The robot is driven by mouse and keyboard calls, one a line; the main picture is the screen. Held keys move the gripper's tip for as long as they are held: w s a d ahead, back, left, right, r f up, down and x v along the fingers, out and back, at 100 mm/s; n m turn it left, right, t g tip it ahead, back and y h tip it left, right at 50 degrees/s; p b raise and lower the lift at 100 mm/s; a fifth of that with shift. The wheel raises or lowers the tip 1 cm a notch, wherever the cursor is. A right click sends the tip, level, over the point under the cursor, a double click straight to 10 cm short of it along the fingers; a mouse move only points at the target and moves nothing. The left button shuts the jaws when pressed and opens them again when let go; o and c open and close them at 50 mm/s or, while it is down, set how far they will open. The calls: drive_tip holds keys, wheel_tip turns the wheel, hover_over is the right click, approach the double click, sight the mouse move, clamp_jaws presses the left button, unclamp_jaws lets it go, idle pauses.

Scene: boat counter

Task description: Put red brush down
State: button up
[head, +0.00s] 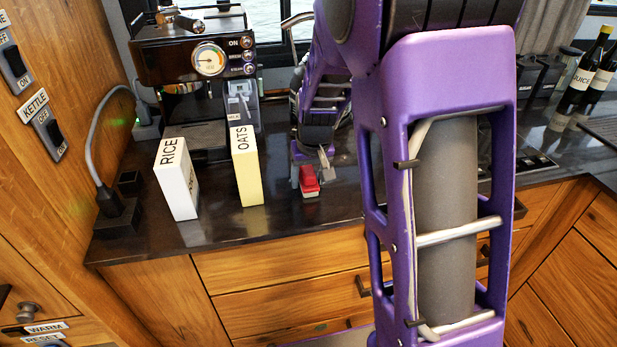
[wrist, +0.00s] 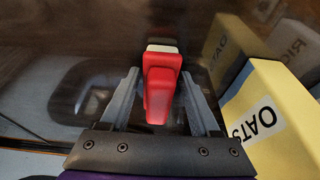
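The red brush (head: 309,181) is at the dark counter near its front edge, right of the OATS box. In the wrist view the brush (wrist: 161,84) points away from my gripper, with a pale strip at its far end. My gripper (head: 311,178) is low at the counter, with one finger on each side of the brush. In the wrist view my gripper (wrist: 160,74) has its fingers apart, with a narrow gap on the left; contact on the right is unclear. The brush appears to rest on the counter.
The yellow OATS box (head: 246,166) stands close left of the brush, and the white RICE box (head: 176,180) is farther left. A coffee machine (head: 195,60) stands behind them. Dark bottles (head: 583,75) are at far right. Counter in front of the boxes is narrow.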

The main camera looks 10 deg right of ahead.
drive_tip(key=shift+o, duration=0.9)
drive_tip(key=shift+r, duration=0.2)
drive_tip(key=p+v, duration=0.1)
drive_tip(key=v, duration=1.1)
drive_tip(key=shift+p, duration=0.4)
drive_tip(key=shift+f, duration=0.1)
